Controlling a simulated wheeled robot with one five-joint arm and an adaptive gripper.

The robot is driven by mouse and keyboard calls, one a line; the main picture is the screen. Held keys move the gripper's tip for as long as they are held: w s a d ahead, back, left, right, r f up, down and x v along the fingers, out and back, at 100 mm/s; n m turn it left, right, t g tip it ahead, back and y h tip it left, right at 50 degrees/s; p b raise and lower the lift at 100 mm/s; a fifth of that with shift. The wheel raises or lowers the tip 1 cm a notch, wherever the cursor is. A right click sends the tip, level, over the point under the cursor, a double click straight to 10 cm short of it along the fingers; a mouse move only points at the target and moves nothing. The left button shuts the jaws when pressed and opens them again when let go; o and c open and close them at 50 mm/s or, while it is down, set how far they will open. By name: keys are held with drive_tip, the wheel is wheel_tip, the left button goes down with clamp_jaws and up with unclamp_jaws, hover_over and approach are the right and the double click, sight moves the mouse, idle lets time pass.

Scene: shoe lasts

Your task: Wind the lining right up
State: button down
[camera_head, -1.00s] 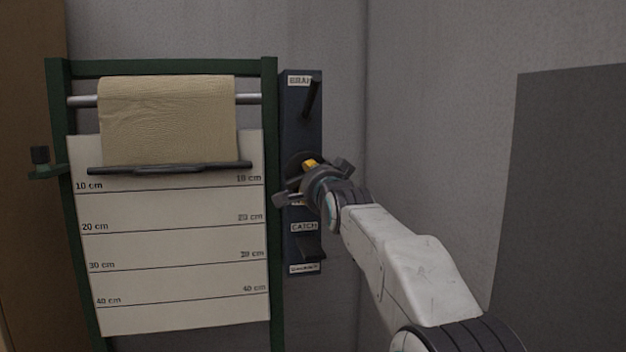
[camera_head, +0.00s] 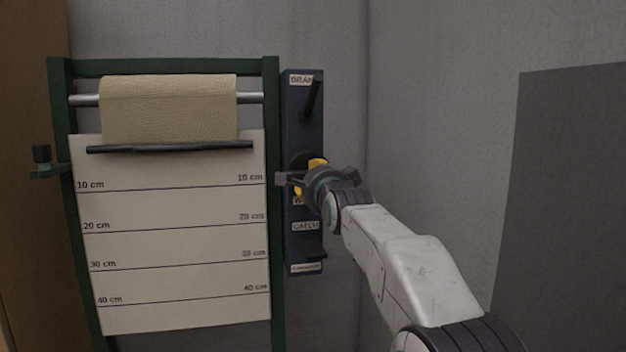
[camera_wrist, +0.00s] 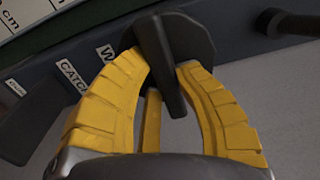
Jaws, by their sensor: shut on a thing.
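The tan lining (camera_head: 168,108) hangs from a metal roller in a green frame (camera_head: 168,68). Its dark bottom bar (camera_head: 170,148) is level, above the 10 cm line on the white scale board (camera_head: 180,210). My gripper (camera_head: 312,178) is at the dark control panel (camera_head: 302,110) right of the frame. In the wrist view, its yellow fingers (camera_wrist: 165,90) are shut on the dark winding handle (camera_wrist: 156,50), which stands out from a round dark hub (camera_wrist: 195,38). The label beside the hub begins with W; the rest is hidden.
A brake lever (camera_head: 313,98) is above my gripper on the panel, and a catch lever (camera_head: 314,254) is below it. Bare grey wall (camera_head: 440,110) lies to the right.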

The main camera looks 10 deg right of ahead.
drive_tip(key=shift+r, duration=0.25)
drive_tip(key=c, duration=0.9)
unclamp_jaws()
drive_tip(key=shift+f, duration=0.15)
drive_tip(key=shift+s, duration=0.1)
drive_tip(key=shift+s, duration=5.9)
drive_tip(key=s+f+n+g+p, duration=0.4)
drive_tip(key=s+n+g+p, duration=0.1)
drive_tip(key=s, duration=0.6)
drive_tip(key=s+f+n+g+p, duration=0.4)
drive_tip(key=s+n+p, duration=0.3)
drive_tip(key=s+p, duration=0.2)
drive_tip(key=s+f+n+g+p, duration=0.5)
drive_tip(key=s+f+n+p, duration=0.1)
drive_tip(key=s, duration=0.7)
drive_tip(key=shift+a+f+n+g+p, duration=0.1)
drive_tip(key=shift+f+n+g+p, duration=0.15)
drive_tip(key=shift+p, duration=0.25)
